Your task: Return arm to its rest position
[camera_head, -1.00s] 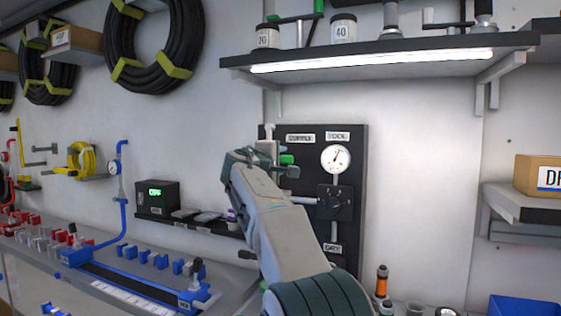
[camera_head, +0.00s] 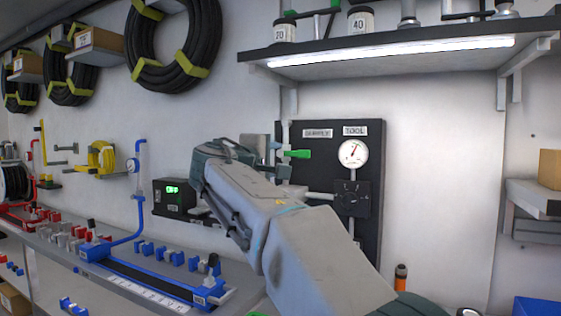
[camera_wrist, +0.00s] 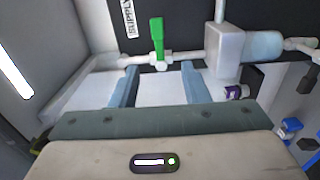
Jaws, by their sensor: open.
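My arm reaches up from the bottom of the head view toward the black wall panel (camera_head: 335,135). My gripper (camera_wrist: 160,82) shows in the wrist view with its two fingers apart and nothing between them. Just beyond the fingertips is a valve with a green handle (camera_wrist: 157,38) on a pale pipe. The green handle also shows in the head view (camera_head: 297,154), to the right of my wrist.
A lit shelf (camera_head: 400,52) with jars juts out above the panel. A workbench (camera_head: 60,255) with blue and red fittings runs along the left. A gauge (camera_head: 353,153) sits on the panel. A black box with a green display (camera_head: 174,196) stands left of my arm.

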